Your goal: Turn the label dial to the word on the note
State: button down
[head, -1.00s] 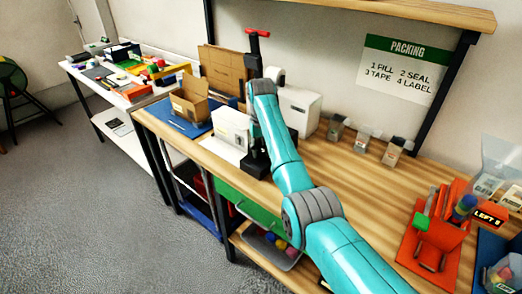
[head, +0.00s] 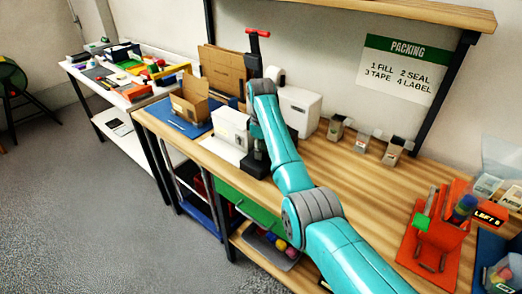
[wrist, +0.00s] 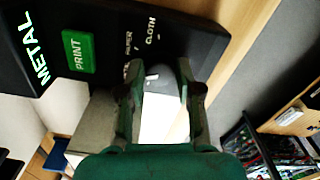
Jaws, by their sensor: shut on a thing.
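In the wrist view a black panel (wrist: 110,25) carries a large white word METAL, a green PRINT button (wrist: 78,53) and the smaller words PAPER and CLOTH. My gripper (wrist: 158,72) is at the panel's edge near these two words, its fingers closed in on a small pale knob, the dial (wrist: 151,76). The fingers hide much of the dial, so I cannot tell where it points. In the head view my arm covers the gripper and the panel's front. I cannot make out a note with a readable word.
A white box-shaped machine (head: 232,128) and an open carton (head: 189,102) stand left of my arm. A red-handled tool (head: 255,60) rises behind it. A white machine (head: 299,110) and small bins (head: 362,141) are to the right. Bare bench (head: 365,185) lies in front of the bins.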

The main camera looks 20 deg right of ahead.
jog(key=n, duration=0.5)
jog(key=shift+n, duration=0.3)
jog(key=n, duration=0.4)
jog(key=shift+n, duration=0.4)
jog(key=c, duration=0.8)
grip_release()
jog(key=shift+o, duration=0.2)
jog(key=shift+r, duration=3.7)
